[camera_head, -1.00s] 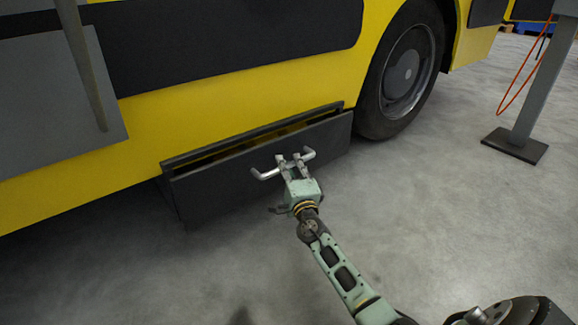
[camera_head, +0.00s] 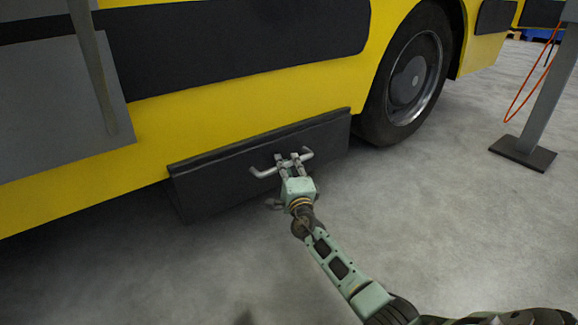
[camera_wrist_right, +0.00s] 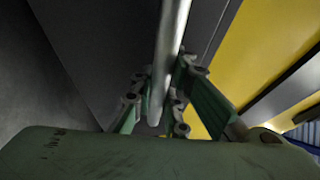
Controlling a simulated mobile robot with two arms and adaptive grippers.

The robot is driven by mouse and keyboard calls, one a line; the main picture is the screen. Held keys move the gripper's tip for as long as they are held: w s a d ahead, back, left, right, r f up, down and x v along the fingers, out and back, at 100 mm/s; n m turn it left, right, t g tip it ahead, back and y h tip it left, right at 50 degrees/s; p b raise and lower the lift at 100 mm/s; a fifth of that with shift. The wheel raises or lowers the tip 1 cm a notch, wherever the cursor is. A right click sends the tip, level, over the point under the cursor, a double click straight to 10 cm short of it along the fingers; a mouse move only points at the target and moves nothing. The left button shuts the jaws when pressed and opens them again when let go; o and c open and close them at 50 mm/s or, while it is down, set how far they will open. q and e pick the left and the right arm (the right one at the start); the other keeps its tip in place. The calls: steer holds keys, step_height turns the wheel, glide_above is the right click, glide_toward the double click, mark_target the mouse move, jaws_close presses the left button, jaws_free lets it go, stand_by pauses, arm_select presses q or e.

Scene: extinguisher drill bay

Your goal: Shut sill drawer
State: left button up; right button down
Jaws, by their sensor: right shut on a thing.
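The sill drawer (camera_head: 215,180) is a long dark box under the yellow side of the vehicle. Its front now sits close against the sill, with no open gap showing along its top. A silver bar handle (camera_head: 265,172) stands out from the drawer front. My right gripper (camera_head: 290,162) is shut on the handle near its middle. In the right wrist view the handle (camera_wrist_right: 172,45) runs between the fingers of the right gripper (camera_wrist_right: 163,100), with the dark drawer front behind it. My left gripper is not in view.
A black wheel (camera_head: 405,80) stands right of the drawer. A grey post on a dark base plate (camera_head: 523,152) with an orange cable is at the far right. The grey floor (camera_head: 440,220) in front is clear.

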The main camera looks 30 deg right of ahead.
steer(key=c, duration=1.7)
jaws_free()
steer(key=shift+w+a, duration=0.1)
steer(key=shift+w, duration=0.1)
steer(key=shift+c, duration=0.2)
steer(key=v, duration=0.7)
steer(key=shift+s, duration=0.3)
steer(key=shift+a+f, duration=0.1)
